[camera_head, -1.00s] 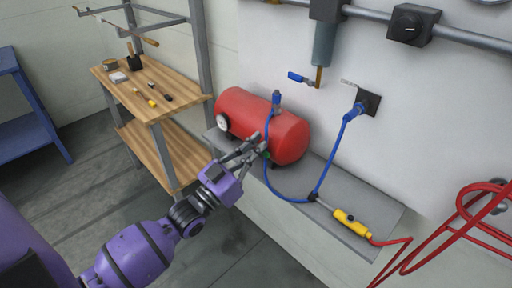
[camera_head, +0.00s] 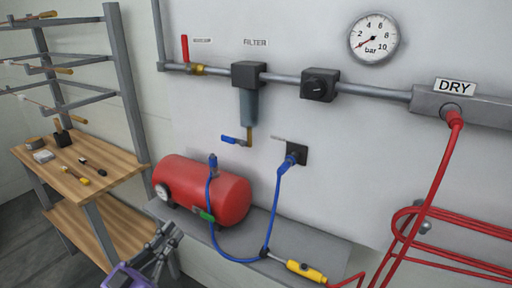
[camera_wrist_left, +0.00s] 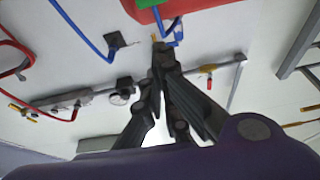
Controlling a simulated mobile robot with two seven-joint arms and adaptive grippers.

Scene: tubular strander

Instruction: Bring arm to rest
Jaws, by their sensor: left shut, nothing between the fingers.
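My left gripper (camera_head: 167,236) shows at the bottom of the head view, below and in front of the red tank (camera_head: 212,190). Its fingers are together with nothing between them, and it is apart from the tank. In the left wrist view its dark fingers (camera_wrist_left: 160,52) point up towards the tank's edge, where part of the red tank (camera_wrist_left: 180,12) and a green piece (camera_wrist_left: 148,4) show. My right gripper is in neither view.
The tank stands on a grey ledge (camera_head: 318,252) with a blue hose (camera_head: 273,215) and a yellow tool (camera_head: 306,271). A wooden workbench (camera_head: 110,175) with small items stands left. Pipes, a filter (camera_head: 248,105), a gauge (camera_head: 374,38) and a red hose (camera_head: 436,170) are on the wall.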

